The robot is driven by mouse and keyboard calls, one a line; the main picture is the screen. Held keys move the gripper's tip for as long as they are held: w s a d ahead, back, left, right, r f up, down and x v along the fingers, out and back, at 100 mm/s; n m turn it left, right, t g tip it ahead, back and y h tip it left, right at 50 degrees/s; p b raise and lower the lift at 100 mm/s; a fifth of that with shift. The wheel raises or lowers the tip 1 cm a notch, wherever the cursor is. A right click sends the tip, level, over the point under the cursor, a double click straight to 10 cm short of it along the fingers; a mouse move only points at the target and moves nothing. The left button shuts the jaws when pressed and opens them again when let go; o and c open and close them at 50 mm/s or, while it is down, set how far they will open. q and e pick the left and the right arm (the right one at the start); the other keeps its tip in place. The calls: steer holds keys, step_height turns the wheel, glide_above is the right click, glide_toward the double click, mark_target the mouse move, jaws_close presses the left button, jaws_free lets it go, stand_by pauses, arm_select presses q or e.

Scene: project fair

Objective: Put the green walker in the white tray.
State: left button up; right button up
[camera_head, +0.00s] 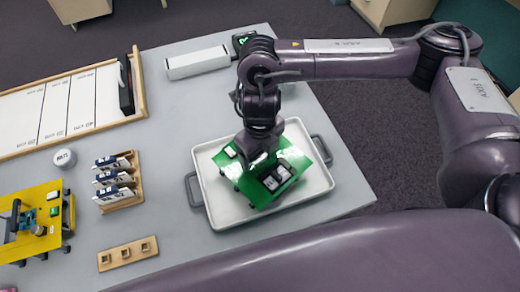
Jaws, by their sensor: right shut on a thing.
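The green walker (231,169) is a flat green plate with dark blocks on top and small dark feet at its edges. It is over the white tray (222,217), which has grey handles at both ends. My right gripper (258,160) points down at the walker's middle and is shut on it. The jaws are mostly hidden by the wrist. I cannot tell whether the walker's feet touch the tray floor. My left gripper is not in view.
A yellow walker (42,245) stands at the left. Beside it are a wooden rack of cards (120,200), a wooden block with holes (128,254) and a round white tub (65,158). A framed board (65,105) and a white box (198,62) lie farther back.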

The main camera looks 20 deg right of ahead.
steer(key=o, duration=1.1)
steer(key=shift+f, duration=0.1)
steer(key=shift+r, duration=0.35)
step_height(320, 180, up, 12)
steer(key=shift+f+p, duration=0.2)
steer(key=shift+p, duration=0.4)
